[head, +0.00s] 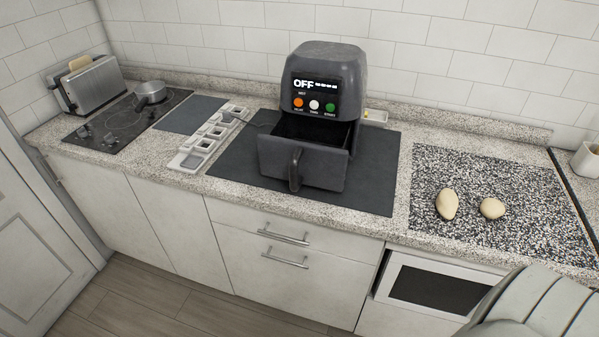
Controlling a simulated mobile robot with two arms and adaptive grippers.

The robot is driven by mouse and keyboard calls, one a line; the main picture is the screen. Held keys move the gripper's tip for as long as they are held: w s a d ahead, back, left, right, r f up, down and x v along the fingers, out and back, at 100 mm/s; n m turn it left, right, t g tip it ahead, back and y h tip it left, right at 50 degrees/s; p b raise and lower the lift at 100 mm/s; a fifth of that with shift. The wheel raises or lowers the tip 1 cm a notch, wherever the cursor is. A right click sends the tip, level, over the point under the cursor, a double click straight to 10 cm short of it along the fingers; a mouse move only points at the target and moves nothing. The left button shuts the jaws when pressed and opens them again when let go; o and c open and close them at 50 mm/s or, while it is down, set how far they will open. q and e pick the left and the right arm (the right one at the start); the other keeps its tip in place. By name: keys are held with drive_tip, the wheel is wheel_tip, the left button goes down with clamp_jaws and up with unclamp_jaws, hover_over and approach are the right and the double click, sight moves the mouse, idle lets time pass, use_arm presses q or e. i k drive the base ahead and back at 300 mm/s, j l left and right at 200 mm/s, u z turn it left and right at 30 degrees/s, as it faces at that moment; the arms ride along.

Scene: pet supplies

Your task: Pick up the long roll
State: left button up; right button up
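The long roll (447,204) is a pale, elongated bread roll. It lies on the black-and-white speckled mat (500,172) on the right part of the counter in the head view. A shorter, rounder pale roll (492,208) lies just to its right, with a small gap between them. Nothing covers either roll. Neither of my grippers is in view.
A dark air fryer (325,75) with its drawer (300,160) pulled out stands on a dark mat (372,180) left of the rolls. A toaster (93,85) and a pot (150,92) are at far left. A white cup (586,160) stands at the right edge.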

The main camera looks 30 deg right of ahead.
sight(447, 202)
drive_tip(key=z, duration=3.4)
